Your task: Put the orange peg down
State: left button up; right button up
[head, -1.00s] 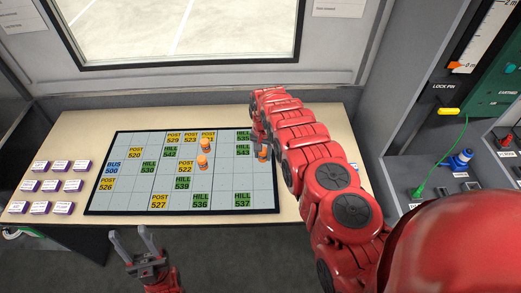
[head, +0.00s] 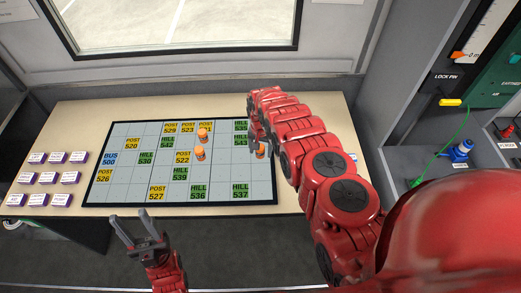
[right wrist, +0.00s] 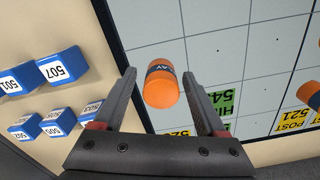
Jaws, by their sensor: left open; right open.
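An orange peg (right wrist: 161,84) with a dark lettered band stands on the gridded board (right wrist: 220,30) in the right wrist view. My right gripper (right wrist: 158,76) is open, with one finger on each side of the peg and gaps showing beside it. In the head view this peg (head: 260,150) is partly hidden by my right arm, near the board's right edge. Two other orange pegs, an upper one (head: 203,133) and a lower one (head: 200,154), stand near the board's middle. My left gripper (head: 130,215) is open and empty in front of the board's near edge.
Yellow POST and green HILL tiles lie on the board, with a blue BUS tile (head: 110,159) at its left. Several purple-sided blocks (head: 46,178) stand on the table left of the board. Blue numbered blocks (right wrist: 62,66) are beside the board in the right wrist view.

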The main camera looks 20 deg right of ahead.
jog(key=shift+r, duration=0.1)
jog(key=shift+r, duration=0.55)
notch_tip(320, 180, up, 8)
jog(key=shift+w+f+b, duration=0.1)
jog(key=shift+b, duration=1.1)
notch_tip(320, 180, up, 3)
jog(key=shift+r+p, duration=0.2)
jog(key=shift+p, duration=0.15)
